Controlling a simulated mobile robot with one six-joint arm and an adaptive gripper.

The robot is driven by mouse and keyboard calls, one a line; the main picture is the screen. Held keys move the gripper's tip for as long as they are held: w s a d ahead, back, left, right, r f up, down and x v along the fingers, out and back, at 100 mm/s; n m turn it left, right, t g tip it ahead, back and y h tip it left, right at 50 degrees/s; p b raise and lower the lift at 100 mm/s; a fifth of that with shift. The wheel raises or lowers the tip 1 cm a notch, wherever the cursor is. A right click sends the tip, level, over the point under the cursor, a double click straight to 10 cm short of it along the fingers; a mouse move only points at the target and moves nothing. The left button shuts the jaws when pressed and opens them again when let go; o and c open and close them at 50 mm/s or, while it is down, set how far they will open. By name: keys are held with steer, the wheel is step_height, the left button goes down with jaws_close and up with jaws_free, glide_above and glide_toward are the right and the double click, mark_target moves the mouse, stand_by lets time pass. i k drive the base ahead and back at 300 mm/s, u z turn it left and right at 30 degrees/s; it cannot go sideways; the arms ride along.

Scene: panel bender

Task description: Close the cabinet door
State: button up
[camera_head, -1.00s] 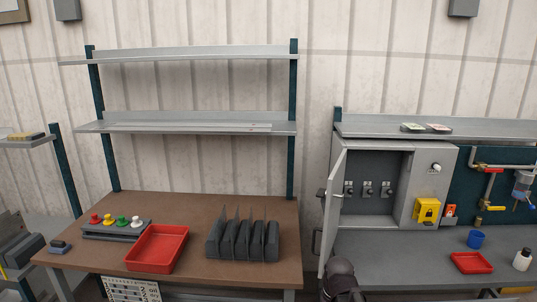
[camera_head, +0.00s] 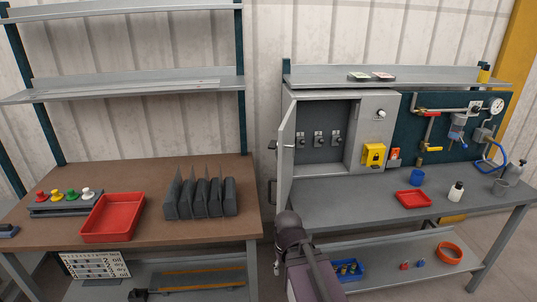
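A grey metal cabinet (camera_head: 377,139) stands on the right-hand workbench. Its door (camera_head: 286,150) is hinged on the left side and stands wide open, swung out toward me. A dark handle or latch (camera_head: 273,146) sticks out from the door's outer face. Several dark switches show on the back wall inside the cabinet. Part of my arm is at the bottom centre, below and in front of the door. My gripper is not clearly seen, so I cannot tell whether it is open or shut. The arm appears apart from the door.
A yellow lock box (camera_head: 373,155) is on the cabinet front. The brown table (camera_head: 140,170) at left holds a red tray (camera_head: 112,218) and a black rack (camera_head: 201,195).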

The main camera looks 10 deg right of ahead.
mark_target(286, 130)
steer(key=u, duration=0.1)
steer(key=i, duration=0.75)
steer(key=z, duration=0.35)
steer(key=k, duration=0.15)
steer(key=u, duration=2.6)
steer(key=i, duration=0.25)
steer(key=u, duration=0.1)
